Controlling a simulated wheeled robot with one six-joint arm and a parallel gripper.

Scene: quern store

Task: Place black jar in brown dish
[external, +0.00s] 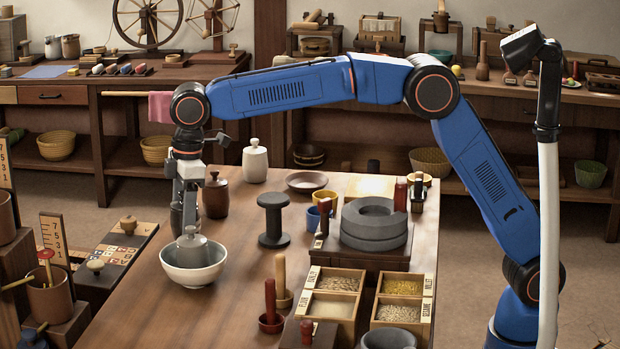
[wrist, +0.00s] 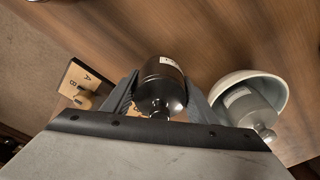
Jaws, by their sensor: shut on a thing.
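The black jar (wrist: 163,80) is upside-down in the wrist view, its knob towards my wrist. My gripper (wrist: 162,92) is shut on it, with one finger on each side. In the external view my gripper (external: 186,212) points down near the table's left edge, and the black jar (external: 176,219) shows partly behind the fingers. I cannot tell whether the jar touches the table. The brown dish (external: 306,181) lies apart, further back and to the right on the table, and looks empty.
A white bowl (external: 194,276) holding a grey jar (external: 193,247) is close in front of the black jar. A brown jar (external: 216,197), white jar (external: 255,162) and dark spool (external: 273,220) stand between it and the dish. Yellow and blue cups are right of the spool.

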